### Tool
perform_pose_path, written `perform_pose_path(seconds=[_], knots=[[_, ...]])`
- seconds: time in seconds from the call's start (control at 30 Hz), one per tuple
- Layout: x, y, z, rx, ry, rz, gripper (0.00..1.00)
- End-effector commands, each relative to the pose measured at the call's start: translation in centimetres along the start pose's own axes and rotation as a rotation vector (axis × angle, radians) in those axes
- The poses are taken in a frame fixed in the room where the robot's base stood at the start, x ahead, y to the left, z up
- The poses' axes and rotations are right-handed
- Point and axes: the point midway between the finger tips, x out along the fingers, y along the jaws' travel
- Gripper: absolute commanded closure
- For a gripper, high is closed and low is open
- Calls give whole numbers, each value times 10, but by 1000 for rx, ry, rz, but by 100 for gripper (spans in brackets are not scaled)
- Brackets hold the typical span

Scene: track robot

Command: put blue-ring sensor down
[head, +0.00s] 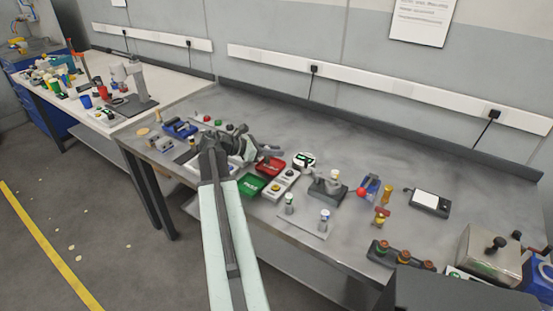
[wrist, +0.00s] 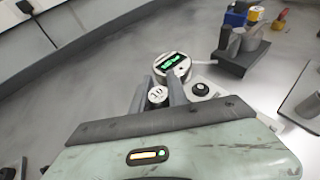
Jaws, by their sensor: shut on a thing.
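My gripper (head: 275,150) is over the middle of the grey bench, left of a white meter with a green display (head: 304,160). In the wrist view its two fingers (wrist: 159,96) are shut on a small cylinder with a white, dark-marked top (wrist: 157,95). Its sides are hidden, so I cannot see a ring colour or tell whether it touches the bench. The meter (wrist: 172,65) shows just beyond the fingertips. In the head view, a small cylinder with a bluish band (head: 325,220) and another small cylinder (head: 289,203) stand upright near the front edge.
A red box (head: 270,165), a green box (head: 251,185) and a grey button box (head: 280,184) crowd the space near my gripper. A grey fixture (head: 328,186) stands right of them. The bench behind the meter (head: 350,140) is clear.

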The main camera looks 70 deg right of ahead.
Motion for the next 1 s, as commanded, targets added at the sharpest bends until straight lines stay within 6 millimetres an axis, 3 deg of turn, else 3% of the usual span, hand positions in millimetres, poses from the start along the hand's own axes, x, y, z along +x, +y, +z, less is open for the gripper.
perform_pose_path(seconds=[0.33,0.5,0.9,0.93,1.0], knots=[[18,16,4,1,0,-1,100],[31,15,-31,0,0,1,100],[31,15,-32,0,0,2,100],[31,15,-31,0,0,2,72],[30,15,-31,-1,0,2,59]])
